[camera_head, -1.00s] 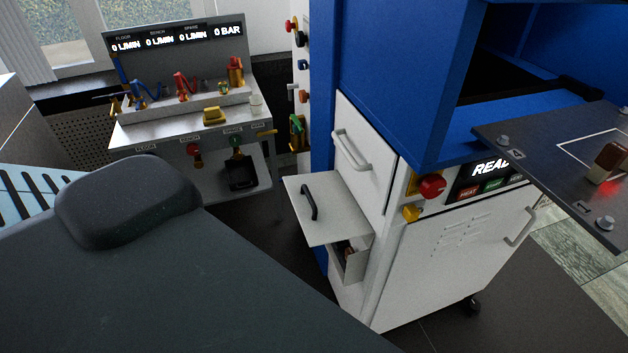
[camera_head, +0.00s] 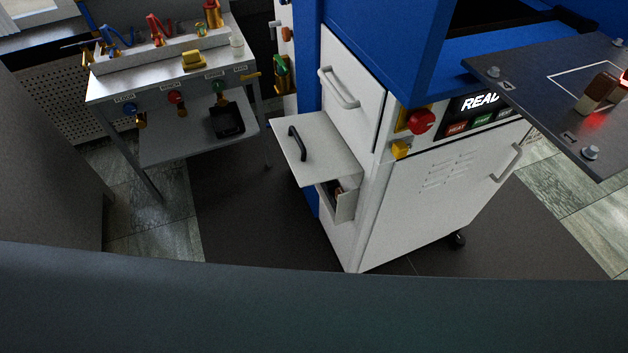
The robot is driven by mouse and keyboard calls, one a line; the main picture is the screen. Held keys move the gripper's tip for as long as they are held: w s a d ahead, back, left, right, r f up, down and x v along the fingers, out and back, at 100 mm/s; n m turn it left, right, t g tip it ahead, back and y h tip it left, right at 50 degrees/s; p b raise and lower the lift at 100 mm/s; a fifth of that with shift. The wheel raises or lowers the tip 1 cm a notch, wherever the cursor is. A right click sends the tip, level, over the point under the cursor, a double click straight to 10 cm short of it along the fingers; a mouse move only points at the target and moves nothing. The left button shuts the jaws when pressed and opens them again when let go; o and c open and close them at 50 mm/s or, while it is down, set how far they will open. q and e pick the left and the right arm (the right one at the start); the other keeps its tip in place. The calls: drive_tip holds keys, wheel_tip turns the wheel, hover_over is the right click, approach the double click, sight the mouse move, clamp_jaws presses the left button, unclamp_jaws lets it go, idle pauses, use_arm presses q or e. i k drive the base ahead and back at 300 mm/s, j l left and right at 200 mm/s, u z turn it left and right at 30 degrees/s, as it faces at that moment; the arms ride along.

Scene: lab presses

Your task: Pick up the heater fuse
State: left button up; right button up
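I cannot make out the heater fuse for certain. A white flap with a black handle (camera_head: 318,152) stands open on the left side of the white press cabinet (camera_head: 425,195). Below it a small compartment with a white front (camera_head: 346,206) is open. Something small, dark and brownish (camera_head: 335,187) shows inside it, partly hidden by the flap and the front; I cannot tell what it is. Neither of my grippers is in view.
A blue press frame (camera_head: 385,55) stands above the cabinet, with a dark plate (camera_head: 530,85) jutting out at right. A red button (camera_head: 421,123) is on the cabinet front. A metal bench (camera_head: 160,75) with valves stands at back left. Dark floor mat (camera_head: 230,215) is clear between.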

sight(603, 84)
drive_tip(key=z, duration=1.4)
drive_tip(key=l+u, duration=0.25)
drive_tip(key=l, duration=0.25)
drive_tip(key=k+l+u, duration=0.1)
drive_tip(key=l+u, duration=0.15)
drive_tip(key=l, duration=0.25)
